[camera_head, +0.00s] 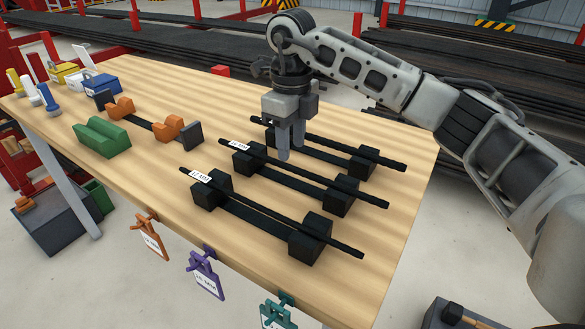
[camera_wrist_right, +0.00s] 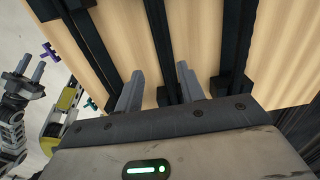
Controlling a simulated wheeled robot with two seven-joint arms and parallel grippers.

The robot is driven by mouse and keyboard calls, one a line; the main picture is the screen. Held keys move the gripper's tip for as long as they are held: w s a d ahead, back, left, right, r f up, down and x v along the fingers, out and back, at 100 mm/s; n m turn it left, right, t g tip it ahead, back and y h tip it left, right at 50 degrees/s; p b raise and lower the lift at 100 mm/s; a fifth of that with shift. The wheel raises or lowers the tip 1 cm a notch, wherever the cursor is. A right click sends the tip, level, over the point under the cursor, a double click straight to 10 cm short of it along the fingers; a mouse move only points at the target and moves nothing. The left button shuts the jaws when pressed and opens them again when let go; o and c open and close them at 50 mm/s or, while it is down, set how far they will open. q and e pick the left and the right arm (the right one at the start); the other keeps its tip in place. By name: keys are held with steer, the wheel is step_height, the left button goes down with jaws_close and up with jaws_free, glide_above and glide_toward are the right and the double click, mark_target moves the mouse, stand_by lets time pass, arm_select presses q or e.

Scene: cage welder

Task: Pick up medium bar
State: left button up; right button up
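Three black bars rest on pairs of black blocks on the wooden table. The middle bar (camera_head: 318,179), which I take as the medium one, has a white tag at its left end. The front bar (camera_head: 275,215) is also tagged, and the back bar (camera_head: 350,147) lies behind. My right gripper (camera_head: 290,148) points down over the middle bar, empty. In the right wrist view its fingers (camera_wrist_right: 160,72) are apart, with the middle bar (camera_wrist_right: 160,30) running between them; contact cannot be told. My left gripper (camera_wrist_right: 31,68) shows at the left of that view, fingers apart and empty.
Orange holders (camera_head: 170,128) and a green block (camera_head: 103,137) stand left of the bars. Coloured boxes (camera_head: 102,84) and small bottles sit at the far left. Tagged clamps (camera_head: 204,275) hang off the front table edge. Bare wood lies right of the bars.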

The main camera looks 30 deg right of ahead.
mark_target(292, 166)
steer(key=f, duration=0.5)
steer(key=shift+w+d, duration=0.25)
jaws_close()
steer(key=shift+r, duration=0.1)
steer(key=shift+w+r, duration=0.1)
steer(key=shift+r, duration=0.55)
steer(key=s+a+r, duration=0.7)
steer(key=a+r, duration=0.4)
steer(key=a, duration=0.1)
steer(key=shift+s+r+b, duration=0.15)
steer(key=shift+r+b, duration=0.15)
steer(key=c, duration=0.7)
jaws_free()
steer(key=shift+c, duration=0.2)
jaws_close()
